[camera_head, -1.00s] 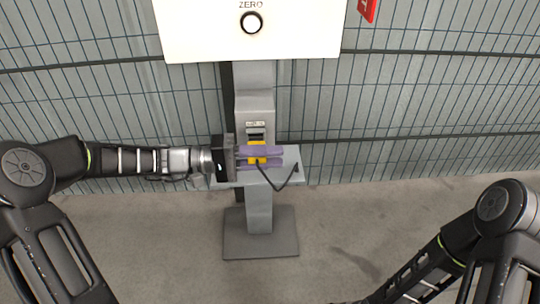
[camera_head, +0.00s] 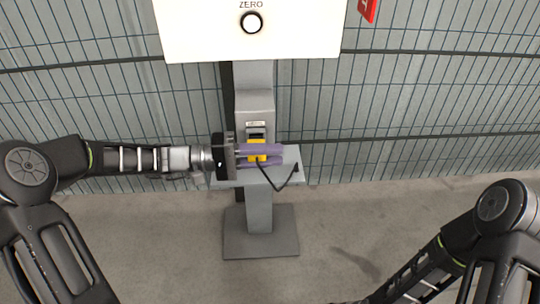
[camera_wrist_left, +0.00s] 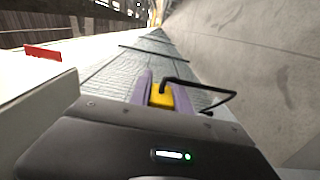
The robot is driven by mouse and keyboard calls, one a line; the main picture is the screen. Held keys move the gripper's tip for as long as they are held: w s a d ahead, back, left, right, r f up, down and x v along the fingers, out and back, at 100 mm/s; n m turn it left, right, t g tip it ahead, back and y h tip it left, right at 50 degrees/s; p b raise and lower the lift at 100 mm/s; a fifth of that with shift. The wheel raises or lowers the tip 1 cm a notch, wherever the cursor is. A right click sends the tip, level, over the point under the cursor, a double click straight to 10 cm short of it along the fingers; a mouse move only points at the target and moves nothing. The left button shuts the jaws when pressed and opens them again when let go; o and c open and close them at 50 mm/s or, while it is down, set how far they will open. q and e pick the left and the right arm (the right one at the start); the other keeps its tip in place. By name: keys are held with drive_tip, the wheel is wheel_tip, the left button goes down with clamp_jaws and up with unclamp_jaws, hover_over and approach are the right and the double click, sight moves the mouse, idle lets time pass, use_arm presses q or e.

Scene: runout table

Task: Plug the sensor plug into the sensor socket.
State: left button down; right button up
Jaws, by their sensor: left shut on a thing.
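The sensor plug (camera_head: 257,152) is a yellow block with a black cable hanging in a loop to the right. My left gripper (camera_head: 262,154), with purple fingers, is shut on it; the plug also shows between the fingers in the left wrist view (camera_wrist_left: 161,97). The sensor socket (camera_head: 256,130) is a dark opening under a small label on the grey post, just behind the plug. The plug's front edge is at or very close to the socket; I cannot tell whether it is inside. My right gripper is out of view; only its arm shows at the lower right.
A small grey shelf (camera_head: 290,168) lies beneath the gripper on the post, which stands on a square base (camera_head: 261,243). A white panel (camera_head: 200,35) with a ZERO button (camera_head: 252,22) is above. A wire fence (camera_head: 420,100) stands behind. The floor (camera_head: 350,230) is clear.

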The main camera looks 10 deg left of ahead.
use_arm(q)
drive_tip(key=shift+w+a, duration=0.25)
drive_tip(key=shift+w, duration=0.8)
drive_tip(key=c, duration=1.1)
unclamp_jaws()
drive_tip(key=p+v, duration=0.1)
drive_tip(key=v, duration=0.6)
drive_tip(key=shift+s+a+p, duration=0.1)
drive_tip(key=shift+a+p, duration=0.2)
drive_tip(key=shift+a, duration=0.1)
